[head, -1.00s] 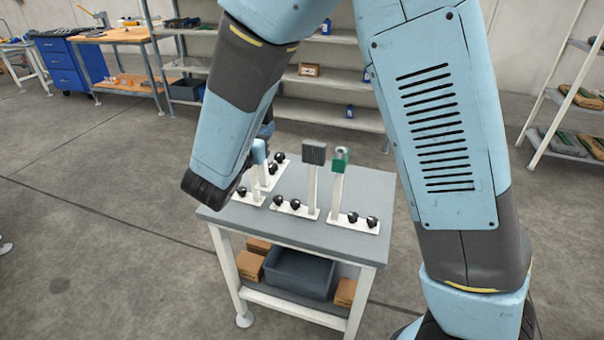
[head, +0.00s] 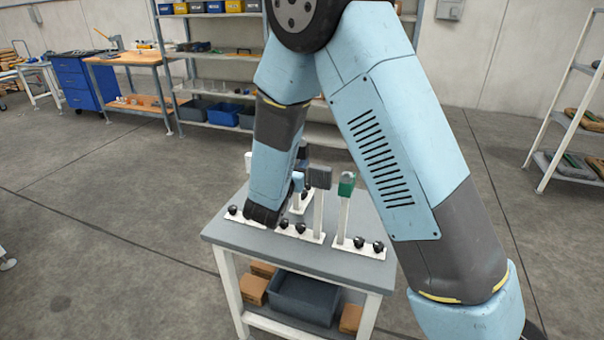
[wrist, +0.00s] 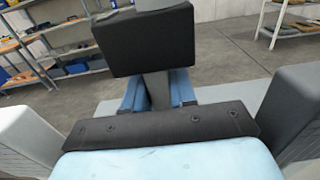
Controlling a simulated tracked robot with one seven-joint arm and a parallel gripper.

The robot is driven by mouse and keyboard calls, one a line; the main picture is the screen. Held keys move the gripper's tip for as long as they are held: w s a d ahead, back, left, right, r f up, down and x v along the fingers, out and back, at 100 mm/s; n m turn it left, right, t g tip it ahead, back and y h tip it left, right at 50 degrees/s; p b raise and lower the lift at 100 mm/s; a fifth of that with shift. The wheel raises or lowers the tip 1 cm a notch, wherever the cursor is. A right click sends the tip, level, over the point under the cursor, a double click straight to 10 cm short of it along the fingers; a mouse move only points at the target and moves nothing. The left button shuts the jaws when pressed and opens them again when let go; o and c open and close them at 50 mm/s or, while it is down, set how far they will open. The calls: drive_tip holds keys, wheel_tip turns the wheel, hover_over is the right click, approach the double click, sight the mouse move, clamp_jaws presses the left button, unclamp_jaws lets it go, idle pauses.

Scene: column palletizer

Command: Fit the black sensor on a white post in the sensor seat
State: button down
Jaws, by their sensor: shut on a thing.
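The black sensor (wrist: 150,42) is a dark box in the upper middle of the wrist view. My gripper (wrist: 157,90) is below it there, its two blue fingers shut around a grey stem under the box. In the head view, my forearm hides most of my gripper and its load, above the table's far half. A dark grey box (head: 319,178) tops a white post (head: 318,212) on a white plate. I cannot tell from the head view whether it touches my load. The sensor seat cannot be clearly made out.
The grey table (head: 330,262) carries several white plates with black knobs. A green-headed post (head: 346,185) stands right of the dark box. Pale and grey blocks flank my gripper closely in the wrist view.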

drive_tip(key=shift+w+d+f, duration=0.1)
drive_tip(key=shift+w+f, duration=0.1)
drive_tip(key=shift+f, duration=1.6)
drive_tip(key=c, duration=0.9)
unclamp_jaws()
drive_tip(key=v, duration=1.2)
